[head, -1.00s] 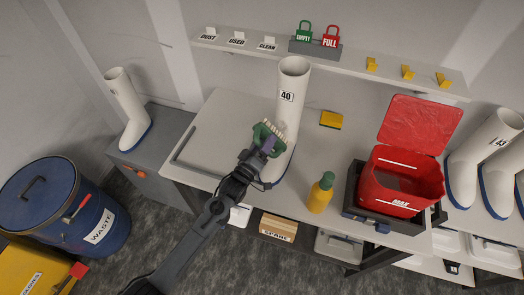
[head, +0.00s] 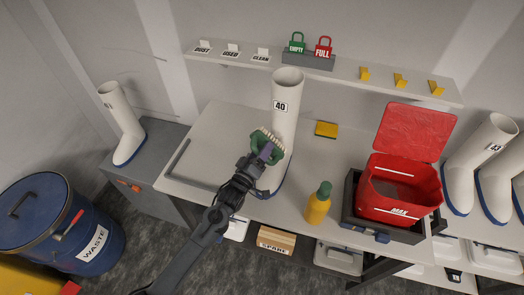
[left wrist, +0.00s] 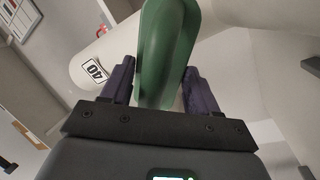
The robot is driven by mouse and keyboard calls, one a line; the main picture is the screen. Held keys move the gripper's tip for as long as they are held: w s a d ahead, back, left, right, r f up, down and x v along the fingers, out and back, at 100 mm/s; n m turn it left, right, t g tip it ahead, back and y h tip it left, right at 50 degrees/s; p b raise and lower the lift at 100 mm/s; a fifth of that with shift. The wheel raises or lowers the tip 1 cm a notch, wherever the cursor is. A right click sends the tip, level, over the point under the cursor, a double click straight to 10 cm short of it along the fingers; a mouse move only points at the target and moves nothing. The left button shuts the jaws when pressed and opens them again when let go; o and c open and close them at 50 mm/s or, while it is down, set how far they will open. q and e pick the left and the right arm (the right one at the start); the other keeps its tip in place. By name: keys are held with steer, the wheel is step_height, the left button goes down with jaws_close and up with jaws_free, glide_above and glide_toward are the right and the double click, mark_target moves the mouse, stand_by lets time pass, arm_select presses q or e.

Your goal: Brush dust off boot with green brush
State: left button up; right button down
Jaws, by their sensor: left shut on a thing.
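The white boot marked 40 (head: 287,108) stands upright on the bench, with a blue sole edge at its foot. My left gripper (head: 265,154) is shut on the green brush (head: 259,144), whose pale bristles face up and toward the boot shaft. The brush overlaps the boot's lower shaft in the head view; I cannot tell whether the bristles touch it. In the left wrist view, the green brush (left wrist: 166,50) sits between the two purple fingers, and the boot (left wrist: 110,55) lies behind it. Dust on the boot is too small to make out. My right gripper is not in view.
A yellow bottle with a green cap (head: 317,205) stands right of the boot. An open red box (head: 405,185) is farther right. A yellow sponge (head: 326,129) lies behind. A shelf (head: 340,74) runs above. The bench's left part (head: 215,135) is clear.

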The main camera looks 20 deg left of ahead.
mark_target(275, 150)
arm_select(q)
steer(key=shift+w+b, duration=0.55)
steer(key=shift+w, duration=0.35)
steer(key=shift+d, duration=0.1)
steer(key=shift+s+d, duration=0.1)
steer(key=shift+d, duration=1.85)
steer(key=shift+a, duration=0.1)
